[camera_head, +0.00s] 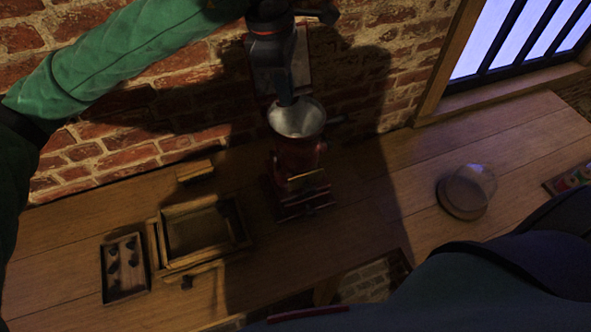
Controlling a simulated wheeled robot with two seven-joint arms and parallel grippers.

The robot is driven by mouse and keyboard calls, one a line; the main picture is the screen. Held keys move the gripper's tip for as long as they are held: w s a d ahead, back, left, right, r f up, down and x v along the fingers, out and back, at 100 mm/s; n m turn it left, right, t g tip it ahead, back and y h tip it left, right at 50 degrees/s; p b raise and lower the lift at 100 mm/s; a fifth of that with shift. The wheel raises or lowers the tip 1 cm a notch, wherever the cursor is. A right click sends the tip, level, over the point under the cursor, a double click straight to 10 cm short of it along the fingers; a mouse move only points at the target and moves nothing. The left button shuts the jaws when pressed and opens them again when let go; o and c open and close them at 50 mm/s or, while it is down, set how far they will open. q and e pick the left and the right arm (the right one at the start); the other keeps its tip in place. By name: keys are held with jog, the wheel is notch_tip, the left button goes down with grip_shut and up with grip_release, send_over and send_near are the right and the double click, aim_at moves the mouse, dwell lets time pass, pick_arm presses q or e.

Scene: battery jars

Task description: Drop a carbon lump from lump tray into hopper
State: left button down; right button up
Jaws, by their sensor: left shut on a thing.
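The lump tray (139,284), a small wooden tray at the lower left, holds several small dark carbon lumps (133,260). The hopper (297,118) is a pale metal funnel on top of a dark red grinder (296,158) near the brick wall. My left gripper (286,100) points down with its tip over the hopper's mouth, toward the back rim. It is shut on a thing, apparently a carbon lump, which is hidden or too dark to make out. My right gripper is not in view.
A wooden frame box (163,248) stands between the tray and the grinder, with a small wooden block (195,172) behind it. A glass dome on a round base (463,212) stands at the right. The wooden bench (400,205) is clear between grinder and dome.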

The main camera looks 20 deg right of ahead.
pick_arm(q)
notch_tip(320, 180, down, 3)
jog(key=shift+w+f, duration=0.1)
jog(key=shift+w, duration=0.05)
jog(key=shift+f, duration=0.4)
jog(key=c, duration=1.3)
grip_release()
